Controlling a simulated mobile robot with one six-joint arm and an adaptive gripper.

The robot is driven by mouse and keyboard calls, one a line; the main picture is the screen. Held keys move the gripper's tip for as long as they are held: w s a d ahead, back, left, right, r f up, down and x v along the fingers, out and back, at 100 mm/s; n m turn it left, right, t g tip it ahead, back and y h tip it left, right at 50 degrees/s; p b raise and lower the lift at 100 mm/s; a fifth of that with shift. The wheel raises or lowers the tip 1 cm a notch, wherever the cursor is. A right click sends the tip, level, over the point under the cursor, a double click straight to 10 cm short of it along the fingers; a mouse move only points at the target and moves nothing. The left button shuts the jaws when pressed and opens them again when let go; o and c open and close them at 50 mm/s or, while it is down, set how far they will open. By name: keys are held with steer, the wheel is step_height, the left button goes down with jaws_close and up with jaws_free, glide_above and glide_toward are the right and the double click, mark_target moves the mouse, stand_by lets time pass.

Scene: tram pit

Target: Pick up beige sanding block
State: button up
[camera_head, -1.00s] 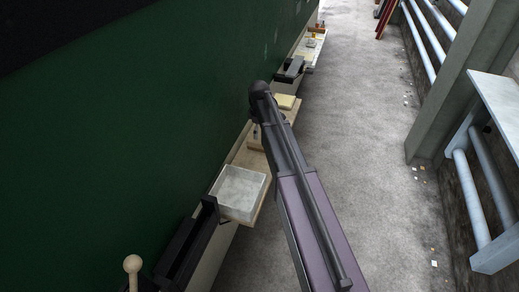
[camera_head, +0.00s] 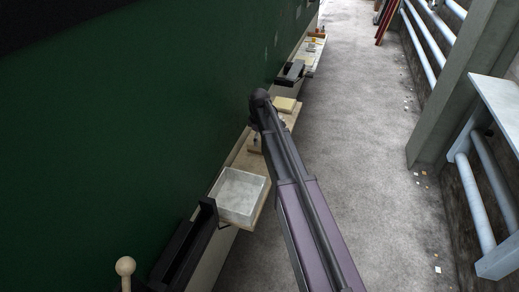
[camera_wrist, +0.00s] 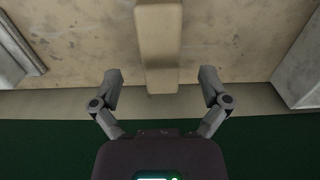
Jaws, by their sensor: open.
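The beige sanding block (camera_wrist: 158,45) lies on the shelf, long and narrow in the wrist view. It runs from the top edge of the picture down to between my fingers, and its far part is cut off. My gripper (camera_wrist: 160,80) is open, with one finger on each side of the block and a gap on both sides. I cannot tell how high the fingers are above the shelf. In the head view a beige block (camera_head: 254,146), apparently the same one, shows partly behind my arm, and my gripper is mostly hidden there.
The shelf (camera_wrist: 230,45) runs along a green wall (camera_head: 120,130). A whitish tray (camera_head: 240,196) stands nearer, and a yellowish block (camera_head: 285,104) lies farther along. A black bin (camera_head: 187,245) is at the near end. The grey floor (camera_head: 345,130) right of the shelf is open.

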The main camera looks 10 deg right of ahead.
mark_target(259, 147)
steer(key=shift+f+b, duration=2.15)
steer(key=shift+f, duration=0.2)
steer(key=c, duration=1.3)
